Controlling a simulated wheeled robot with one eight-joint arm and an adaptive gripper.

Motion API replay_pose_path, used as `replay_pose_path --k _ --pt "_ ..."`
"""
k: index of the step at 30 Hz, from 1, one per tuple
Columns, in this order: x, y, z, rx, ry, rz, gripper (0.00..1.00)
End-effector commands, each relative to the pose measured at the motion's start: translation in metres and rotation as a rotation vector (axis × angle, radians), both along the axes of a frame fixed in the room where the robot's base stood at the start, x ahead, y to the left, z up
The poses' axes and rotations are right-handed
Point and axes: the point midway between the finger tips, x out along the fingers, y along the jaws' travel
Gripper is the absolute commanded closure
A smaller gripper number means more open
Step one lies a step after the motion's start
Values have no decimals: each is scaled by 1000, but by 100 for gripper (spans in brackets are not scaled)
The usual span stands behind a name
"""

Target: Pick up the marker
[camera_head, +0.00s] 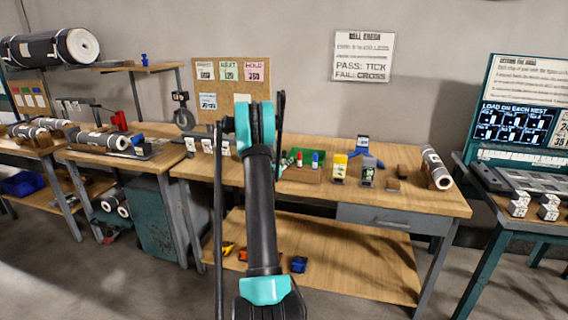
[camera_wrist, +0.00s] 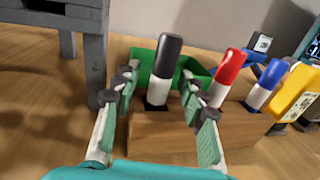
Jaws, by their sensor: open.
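A marker with a black cap and white barrel (camera_wrist: 163,75) stands upright, slightly tilted in the picture, in a wooden block (camera_wrist: 160,140). A red-capped marker (camera_wrist: 226,76) and a blue-capped marker (camera_wrist: 264,84) stand in the same block to its right. My gripper (camera_wrist: 164,98) is open, with one finger on each side of the black marker in the wrist view; I cannot tell if either touches it. In the head view the red marker (camera_head: 299,158) and blue marker (camera_head: 315,160) show right of my arm. The black marker is not visible there, probably behind my arm.
A green bin (camera_wrist: 150,62) stands behind the block. A yellow item (camera_wrist: 296,92) is close on the right.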

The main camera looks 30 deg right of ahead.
Motion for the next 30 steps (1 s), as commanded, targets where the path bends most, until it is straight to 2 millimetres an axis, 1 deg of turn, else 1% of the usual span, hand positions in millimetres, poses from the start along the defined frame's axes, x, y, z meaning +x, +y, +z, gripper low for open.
replay_pose_path --k 1,2,9,12,23,26,30 --pt "0 0 0 0 0 0 58" --pt "0 0 0 0 0 0 60" --pt "0 0 0 0 0 0 90" --pt "0 0 0 0 0 0 100" --pt "0 0 3 0 0 0 100" --pt "0 0 9 0 0 0 100" --pt "0 1 26 0 0 0 100"
